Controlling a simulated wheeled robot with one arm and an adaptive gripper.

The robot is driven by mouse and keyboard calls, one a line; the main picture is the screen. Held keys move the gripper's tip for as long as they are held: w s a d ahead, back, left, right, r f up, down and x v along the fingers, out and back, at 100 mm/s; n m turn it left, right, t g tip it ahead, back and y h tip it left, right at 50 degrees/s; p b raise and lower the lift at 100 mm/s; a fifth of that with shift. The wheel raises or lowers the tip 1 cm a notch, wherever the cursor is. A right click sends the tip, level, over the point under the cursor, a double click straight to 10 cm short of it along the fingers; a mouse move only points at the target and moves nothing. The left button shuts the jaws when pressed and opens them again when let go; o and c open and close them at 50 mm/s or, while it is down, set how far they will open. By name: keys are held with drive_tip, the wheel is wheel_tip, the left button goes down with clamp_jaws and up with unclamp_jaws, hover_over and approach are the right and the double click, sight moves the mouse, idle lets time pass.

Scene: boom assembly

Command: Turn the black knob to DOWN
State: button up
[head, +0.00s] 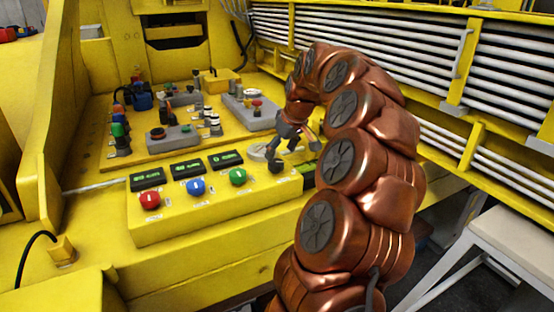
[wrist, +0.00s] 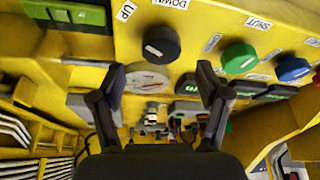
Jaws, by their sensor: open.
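The black knob (wrist: 161,43) stands on the yellow panel in the wrist view, with a short slanted white mark on the left part of its face. The UP label (wrist: 126,11) lies to its upper left and the DOWN label (wrist: 170,3) above it. The knob (head: 275,167) also shows in the head view at the right end of the knob row. My gripper (wrist: 160,70) is open and empty. Its fingers are spread wider than the knob, which appears beyond and between the fingertips, apart from them. In the head view my gripper (head: 291,142) hangs just above and behind the knob.
Green (head: 238,176), blue (head: 196,187) and red (head: 150,200) knobs sit left of the black knob, under small displays (head: 188,170). A pale round plate (wrist: 148,78) is close to it. Several switches and grey boxes (head: 172,136) stand behind. Yellow-framed railings (head: 375,60) bound the right.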

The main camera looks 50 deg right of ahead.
sight(276, 162)
drive_tip(key=shift+p+x, duration=0.35)
drive_tip(key=shift+x, duration=1.85)
drive_tip(key=shift+f, duration=0.1)
drive_tip(key=c, duration=1.2)
